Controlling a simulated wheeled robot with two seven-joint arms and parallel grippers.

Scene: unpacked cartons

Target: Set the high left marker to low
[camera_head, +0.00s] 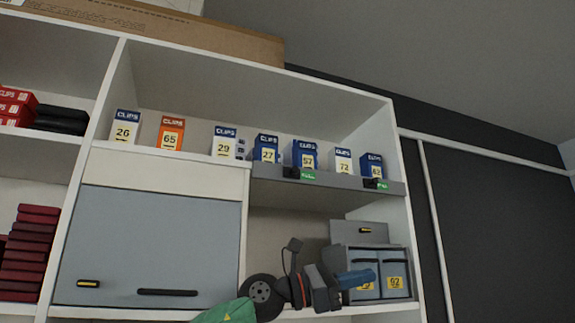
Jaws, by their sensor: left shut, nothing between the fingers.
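Two small green markers with white text too small to read sit on the front edge of the grey ledge. The left green marker (308,175) is beside a black clip (291,172), below the box marked 57. The right green marker (383,184) is beside another black clip (370,183), below the box marked 62. My left gripper (372,278) is shut and empty, low on the right, below the ledge and apart from both markers. It overlaps the grey drawers in the picture and partly hides the left one. My right gripper is not in view.
A row of numbered clip boxes (170,134) stands on the upper shelf. Two grey drawers (396,266) stand below the ledge on the right. A closed grey cabinet door (150,240) fills the left. Dark red boxes (30,250) are stacked at far left. A carton (150,25) lies on top.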

